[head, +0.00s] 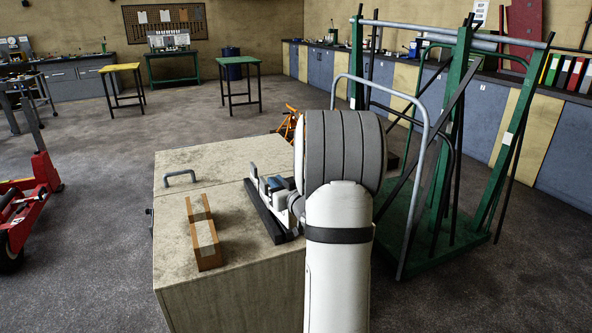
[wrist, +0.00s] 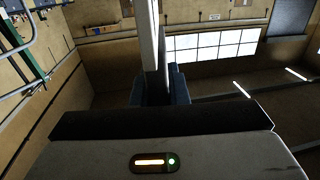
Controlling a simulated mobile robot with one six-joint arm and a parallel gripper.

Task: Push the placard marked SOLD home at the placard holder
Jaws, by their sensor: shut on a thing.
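In the wrist view my gripper (wrist: 159,82) has its two blue-grey fingers shut on a pale, flat placard (wrist: 147,35), seen nearly edge-on and reaching up out of the picture. Its lettering does not show, so I cannot read SOLD. In the head view my gripper (head: 272,187) is low over the right part of the cabinet top, partly hidden by my white arm. The placard cannot be made out clearly there. I cannot pick out the placard holder with certainty; my arm hides part of the cabinet top.
A brown notched wooden block (head: 208,250) lies on the cabinet top (head: 225,165), left of my gripper, with a grey handle (head: 180,177) behind it. A green rack (head: 440,235) with a grey tube frame stands close on the right. A red jack (head: 32,195) is at far left.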

